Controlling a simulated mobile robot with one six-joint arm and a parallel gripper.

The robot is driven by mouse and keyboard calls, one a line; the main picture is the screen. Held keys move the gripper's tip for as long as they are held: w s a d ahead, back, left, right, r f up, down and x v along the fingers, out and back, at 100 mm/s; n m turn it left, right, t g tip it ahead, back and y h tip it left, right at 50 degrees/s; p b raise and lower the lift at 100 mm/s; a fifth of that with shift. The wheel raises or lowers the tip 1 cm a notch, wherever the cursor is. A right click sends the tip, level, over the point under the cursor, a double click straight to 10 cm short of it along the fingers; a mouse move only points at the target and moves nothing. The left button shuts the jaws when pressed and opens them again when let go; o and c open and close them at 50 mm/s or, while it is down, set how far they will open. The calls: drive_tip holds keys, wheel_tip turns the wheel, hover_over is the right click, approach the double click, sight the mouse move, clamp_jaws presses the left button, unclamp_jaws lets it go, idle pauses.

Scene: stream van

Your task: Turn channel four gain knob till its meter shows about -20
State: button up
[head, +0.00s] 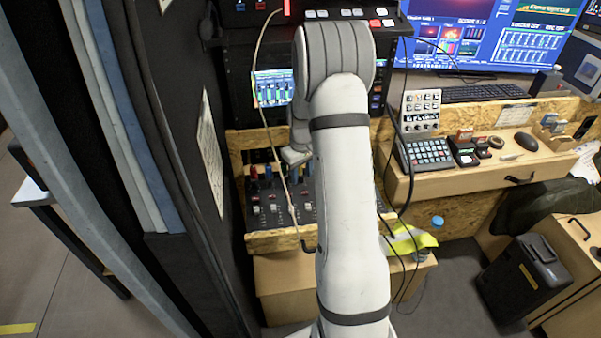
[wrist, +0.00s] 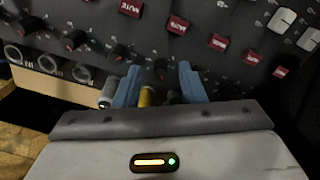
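In the wrist view my gripper (wrist: 160,78) has its two blue fingers spread apart at the dark mixer panel (wrist: 200,68). A small dark knob (wrist: 160,68) shows between the fingertips; I cannot tell whether either finger touches it. No readable channel number marks which is channel four. The meter screen (head: 272,88) shows green bars, too small to read.
Red mute buttons (wrist: 178,25) and pale fader caps (wrist: 283,20) lie beyond the knobs. Round sockets (wrist: 48,63) line the left edge. Yellow (wrist: 147,96) and grey (wrist: 108,92) plugs stand close to the fingers. A loose cable (head: 262,120) hangs before the rack.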

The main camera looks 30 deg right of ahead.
sight(301, 177)
drive_tip(key=shift+f, duration=0.1)
drive_tip(key=shift+c, duration=0.6)
clamp_jaws()
drive_tip(key=shift+f+m+b, duration=0.1)
drive_tip(key=shift+m+b, duration=0.5)
drive_tip(key=shift+m, duration=0.6)
drive_tip(key=m, duration=0.3)
drive_tip(key=shift+b, duration=0.35)
drive_tip(key=shift+o, duration=0.6)
unclamp_jaws()
drive_tip(key=shift+r, duration=4)
drive_tip(key=shift+a+r, duration=0.1)
